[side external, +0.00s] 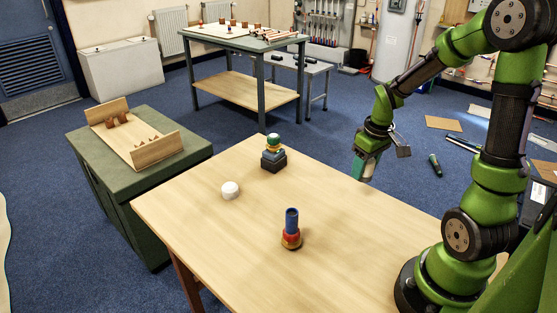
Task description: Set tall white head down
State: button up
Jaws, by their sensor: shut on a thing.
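My gripper (364,178) hangs at the end of the arm, above and beyond the right back edge of the table as seen here. It is shut on a pale piece (370,169) that shows as a narrow light strip between green parts. Its full shape is hidden, so I cannot tell whether it is the tall white head. A short, rounded white piece (230,190) stands on the wooden table (190,225), left of the middle and well apart from my gripper.
A blue, red and wooden stack (291,231) stands near the middle. A wooden rack (135,140) sits on the green cabinet at left. The table between the stacks is clear.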

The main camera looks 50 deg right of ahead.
aim_at(355, 199)
jog(key=shift+w+r+n, duration=0.15)
jog(key=shift+n, duration=0.25)
jog(key=shift+a+f, duration=0.1)
jog(key=shift+f, duration=0.15)
notch_tip(355, 199, down, 8)
jog(key=shift+r, duration=0.25)
jog(key=o, duration=1.1)
jog(key=shift+f, duration=0.15)
